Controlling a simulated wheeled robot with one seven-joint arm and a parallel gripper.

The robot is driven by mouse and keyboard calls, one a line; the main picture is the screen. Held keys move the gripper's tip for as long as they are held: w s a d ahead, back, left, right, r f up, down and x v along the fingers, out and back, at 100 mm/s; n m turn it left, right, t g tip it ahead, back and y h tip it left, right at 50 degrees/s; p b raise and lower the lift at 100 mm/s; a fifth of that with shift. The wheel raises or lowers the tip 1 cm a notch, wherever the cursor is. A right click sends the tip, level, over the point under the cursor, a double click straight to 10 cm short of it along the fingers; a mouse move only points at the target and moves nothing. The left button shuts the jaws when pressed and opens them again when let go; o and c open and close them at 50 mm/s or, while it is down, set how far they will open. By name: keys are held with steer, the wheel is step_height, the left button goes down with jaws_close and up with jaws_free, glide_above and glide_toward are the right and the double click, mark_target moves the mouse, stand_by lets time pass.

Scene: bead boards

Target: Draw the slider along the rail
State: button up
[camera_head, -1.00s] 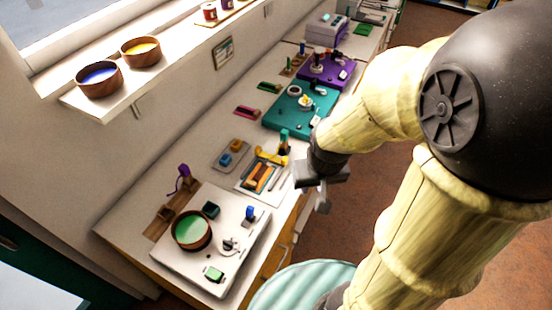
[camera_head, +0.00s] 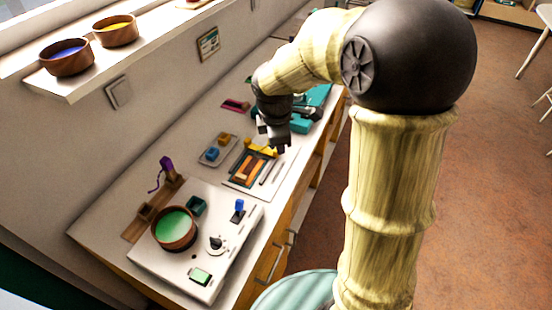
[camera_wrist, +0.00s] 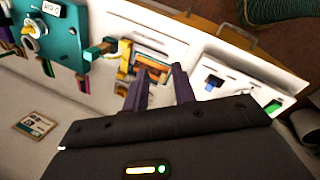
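A white board (camera_head: 150,262) lies on the near part of the bench. A small upright blue piece (camera_head: 239,206) stands on it near a dark slot and looks like the slider; the rail is too small to make out clearly. The blue piece also shows in the wrist view (camera_wrist: 212,82), to the right of my fingers. My gripper (camera_head: 277,143) is above the bench, beyond the white board and apart from the blue piece. In the wrist view its two fingers (camera_wrist: 160,84) stand apart with nothing between them.
The white board also carries a green-filled bowl (camera_head: 175,230), a dark knob (camera_head: 216,243) and a green button (camera_head: 200,275). A tray with orange bars (camera_head: 250,168) lies under my gripper. A teal board (camera_wrist: 58,45) is further along. A shelf (camera_head: 75,86) overhangs at left.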

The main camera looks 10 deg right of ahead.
mark_target(262, 148)
steer(key=w+a+f+n+t+h+b, duration=0.1)
steer(key=w+f+n+b, duration=0.2)
steer(key=w+n+b, duration=0.3)
steer(key=w+n, duration=0.4)
steer(key=n, duration=0.1)
steer(key=shift+w+a+n+b, duration=0.15)
steer(key=shift+a+n+b, duration=0.15)
steer(key=shift+n+b, duration=0.1)
steer(key=shift+w+f, duration=0.1)
steer(key=b+x, duration=0.2)
steer(key=x, duration=1.5)
steer(key=shift+d, duration=0.2)
jaws_close()
